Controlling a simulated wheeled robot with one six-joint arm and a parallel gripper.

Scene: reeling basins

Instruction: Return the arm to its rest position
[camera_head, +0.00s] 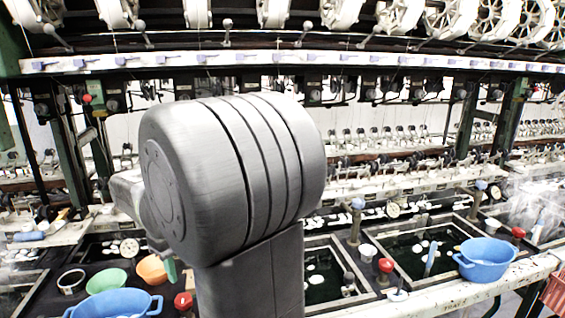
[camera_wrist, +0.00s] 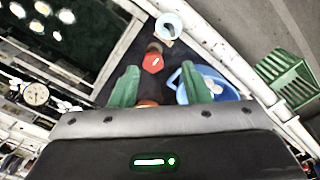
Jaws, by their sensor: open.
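My arm's large grey joint (camera_head: 235,170) fills the middle of the head view and hides much behind it. In the wrist view my gripper (camera_wrist: 158,88) has its two green fingers spread apart with nothing held between them. A red knob (camera_wrist: 153,62) shows beyond the gap, and a blue basin (camera_wrist: 231,92) lies behind and beside the right finger. In the head view only a small green part of my gripper (camera_head: 170,270) shows at the left of the arm, near an orange bowl (camera_head: 152,268).
A blue basin (camera_head: 115,304), a green bowl (camera_head: 106,281) and a white cup (camera_head: 71,282) stand at lower left. Another blue basin (camera_head: 484,259) sits at right near dark water troughs (camera_head: 420,255). The wrist view shows a green basket (camera_wrist: 287,80) and a white cup (camera_wrist: 168,26).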

